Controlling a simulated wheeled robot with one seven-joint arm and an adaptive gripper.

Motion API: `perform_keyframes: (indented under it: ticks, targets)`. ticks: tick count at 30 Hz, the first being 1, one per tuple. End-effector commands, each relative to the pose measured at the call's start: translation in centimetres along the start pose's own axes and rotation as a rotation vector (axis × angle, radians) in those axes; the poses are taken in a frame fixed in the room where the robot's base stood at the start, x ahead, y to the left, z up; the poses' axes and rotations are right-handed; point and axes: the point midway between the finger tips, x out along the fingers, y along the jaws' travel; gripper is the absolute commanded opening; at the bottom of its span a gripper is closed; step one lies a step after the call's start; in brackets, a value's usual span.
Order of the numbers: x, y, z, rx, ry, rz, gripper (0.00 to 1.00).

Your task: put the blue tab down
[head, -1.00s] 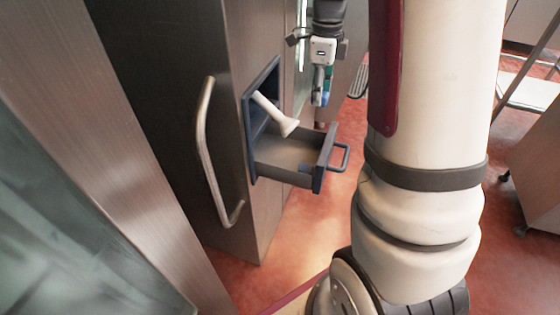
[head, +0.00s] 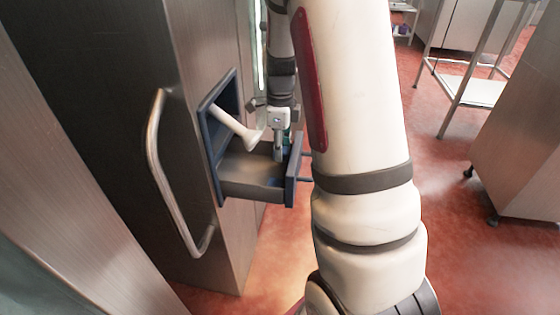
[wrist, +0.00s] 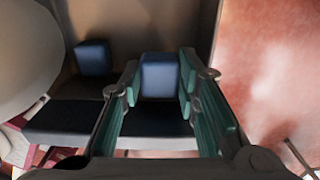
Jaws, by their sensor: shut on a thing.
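The blue tab (wrist: 158,76) is between my gripper's teal-padded fingers in the wrist view. My gripper (wrist: 158,90) is shut on it. In the head view my gripper (head: 278,158) points down at the right end of the open drawer (head: 252,188), close behind its front panel. The tab cannot be made out there. A second dark blue block (wrist: 93,57) shows to the left of the held tab in the wrist view. I cannot tell whether the held tab touches the drawer.
A white, flared utensil (head: 233,126) slants out of the drawer's opening, left of my gripper. The drawer sits in a steel cabinet with a long vertical handle (head: 160,175). Red floor (head: 450,210) lies open at right, before a steel cabinet (head: 525,150).

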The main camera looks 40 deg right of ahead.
Motion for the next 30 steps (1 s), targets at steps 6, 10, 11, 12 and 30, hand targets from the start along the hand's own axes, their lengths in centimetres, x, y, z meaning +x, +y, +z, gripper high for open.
perform_keyframes:
  ticks: [6,10,11,12,30]
  targets:
    - [3.8,0.0,0.0,0.001,0.0,0.002,0.04]
    - [4.0,0.0,0.0,0.0,0.0,0.001,0.04]
    - [3.9,0.0,0.0,0.0,0.0,0.0,0.04]
    - [3.9,0.0,0.0,0.0,0.0,0.0,0.04]
    - [4.0,0.0,0.0,0.001,0.0,0.001,0.38]
